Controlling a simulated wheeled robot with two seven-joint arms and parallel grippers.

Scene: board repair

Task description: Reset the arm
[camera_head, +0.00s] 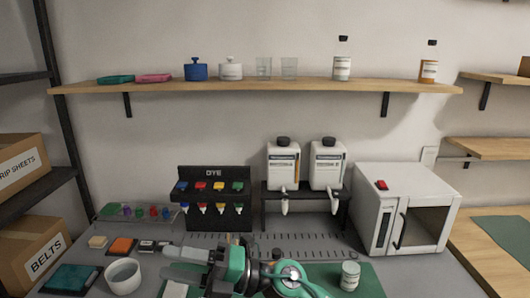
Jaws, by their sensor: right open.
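My right gripper (176,263) is above the grey worktable (310,243), low in the middle of the head view. Its two grey fingers point left, are apart and hold nothing that I can see. My right arm, with green and dark joints, stretches from the gripper toward the lower right, over a green mat (368,284). A white cup (123,276) stands to the left of the fingers. A small labelled jar (350,275) stands on the mat to the right of the arm. My left gripper is not in view.
A black dye rack (214,198) and two white dispensers (284,165) stand behind the arm. A white cabinet (405,209) is at the right. Several small items and a dark teal tray (72,279) lie at the left. A wall shelf (260,87) holds bottles and jars.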

